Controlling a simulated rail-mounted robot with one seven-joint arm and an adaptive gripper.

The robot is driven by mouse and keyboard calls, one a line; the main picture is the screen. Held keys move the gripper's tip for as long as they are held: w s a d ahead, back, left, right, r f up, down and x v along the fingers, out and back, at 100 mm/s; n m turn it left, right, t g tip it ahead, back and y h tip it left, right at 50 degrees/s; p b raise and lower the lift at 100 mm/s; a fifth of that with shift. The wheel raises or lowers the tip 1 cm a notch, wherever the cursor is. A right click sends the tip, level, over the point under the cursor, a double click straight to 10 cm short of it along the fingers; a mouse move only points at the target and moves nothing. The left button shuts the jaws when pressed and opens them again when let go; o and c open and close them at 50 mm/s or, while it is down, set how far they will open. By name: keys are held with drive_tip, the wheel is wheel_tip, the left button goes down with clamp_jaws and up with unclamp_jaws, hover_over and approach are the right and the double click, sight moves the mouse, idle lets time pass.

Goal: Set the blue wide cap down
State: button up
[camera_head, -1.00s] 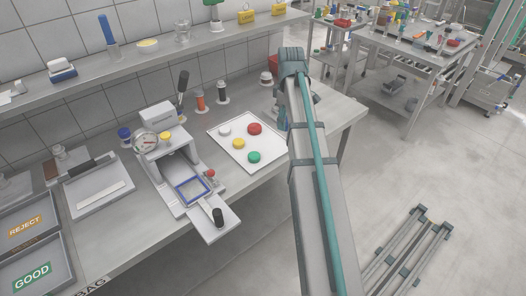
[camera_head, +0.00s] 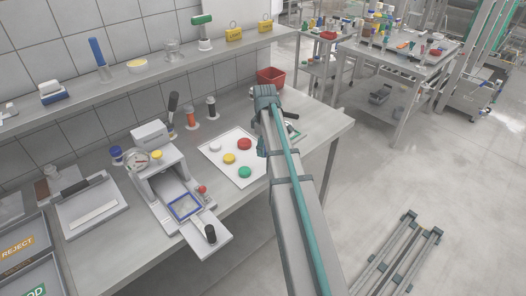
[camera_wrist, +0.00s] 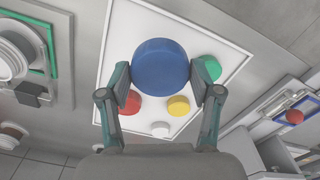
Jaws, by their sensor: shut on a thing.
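My gripper (camera_wrist: 162,88) is shut on the blue wide cap (camera_wrist: 160,62), a round flat blue disc held between the two fingers in the wrist view. It is over the white mat (camera_wrist: 122,35); the gap below the cap cannot be judged. The mat also shows on the bench in the head view (camera_head: 215,153). On it lie a red cap (camera_head: 244,143), a yellow cap (camera_head: 229,159), a green cap (camera_head: 245,172) and a white cap (camera_head: 215,146). In the head view my arm hides the blue cap and most of the gripper.
A press-like device (camera_head: 165,175) with a blue frame stands left of the mat. Dark-topped and orange-topped stamps (camera_head: 192,118) stand behind it. A red bin (camera_head: 270,77) is at the back right. In the wrist view, a green-edged fixture (camera_wrist: 45,45) lies left of the mat.

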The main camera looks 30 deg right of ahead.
sight(263, 160)
drive_tip(key=shift+w+d+f+p, duration=0.2)
drive_tip(key=shift+w+f, duration=0.45)
drive_tip(key=shift+f, duration=0.1)
drive_tip(key=shift+w+d+f+p, duration=0.15)
drive_tip(key=shift+w+f+p, duration=0.05)
drive_tip(key=shift+w+f, duration=0.5)
wheel_tip(263, 160, down, 3)
drive_tip(key=shift+r+p, duration=0.2)
drive_tip(key=shift+p, duration=0.65)
drive_tip(key=shift+f, duration=0.5)
drive_tip(key=shift+f, duration=0.2)
drive_tip(key=o, duration=1.4)
wheel_tip(263, 160, up, 11)
drive_tip(key=b, duration=0.3)
drive_tip(key=shift+w+r+b, duration=0.1)
drive_tip(key=shift+r+b, duration=0.05)
drive_tip(key=shift+b, duration=0.15)
drive_tip(key=shift+r, duration=0.55)
